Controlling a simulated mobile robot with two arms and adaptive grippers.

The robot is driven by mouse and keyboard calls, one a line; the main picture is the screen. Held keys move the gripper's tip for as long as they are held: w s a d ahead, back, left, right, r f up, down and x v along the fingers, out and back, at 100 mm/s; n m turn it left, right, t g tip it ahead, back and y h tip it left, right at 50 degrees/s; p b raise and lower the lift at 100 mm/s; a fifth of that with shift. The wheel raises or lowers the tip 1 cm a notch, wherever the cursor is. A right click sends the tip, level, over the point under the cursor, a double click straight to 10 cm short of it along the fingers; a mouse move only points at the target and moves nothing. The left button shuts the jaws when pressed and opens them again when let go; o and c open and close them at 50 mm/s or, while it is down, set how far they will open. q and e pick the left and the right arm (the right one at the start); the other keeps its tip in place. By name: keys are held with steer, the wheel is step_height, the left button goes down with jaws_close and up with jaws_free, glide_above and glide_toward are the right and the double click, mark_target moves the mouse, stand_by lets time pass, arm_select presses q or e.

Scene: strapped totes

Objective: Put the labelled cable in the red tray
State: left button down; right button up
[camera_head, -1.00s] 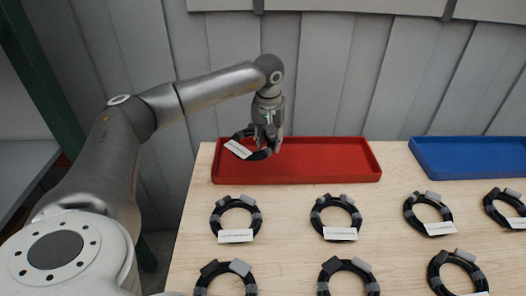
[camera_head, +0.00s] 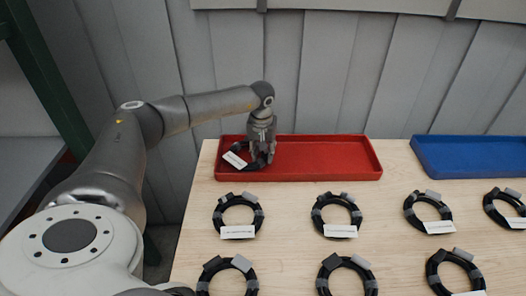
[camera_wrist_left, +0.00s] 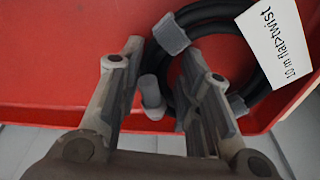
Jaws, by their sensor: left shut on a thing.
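A black coiled cable (camera_head: 243,164) with a white label is held in my left gripper (camera_head: 262,160), at the left end of the red tray (camera_head: 325,174). In the left wrist view the cable (camera_wrist_left: 205,17) shows grey ties and a label (camera_wrist_left: 283,45) reading "10 m flat>twist". My left gripper (camera_wrist_left: 160,85) is shut on the coil's near side there. The coil is low inside the tray's outline; whether it touches the tray floor I cannot tell. My right gripper is not in view.
Several other labelled black cable coils (camera_head: 258,218) lie in rows on the wooden table (camera_head: 290,203). A blue tray (camera_head: 470,170) stands at the back right. A grey panelled wall is behind. The red tray's middle and right are empty.

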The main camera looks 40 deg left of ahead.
arm_select(q)
steer(key=shift+f, duration=0.35)
steer(key=c, duration=1.1)
jaws_free()
steer(key=shift+c, duration=0.2)
steer(key=shift+o, duration=0.5)
steer(key=shift+r, duration=0.65)
step_height(320, 180, up, 12)
steer(key=s+b, duration=0.1)
steer(key=shift+s+d+f, duration=0.15)
steer(key=shift+d+f, duration=0.1)
steer(key=shift+d, duration=0.15)
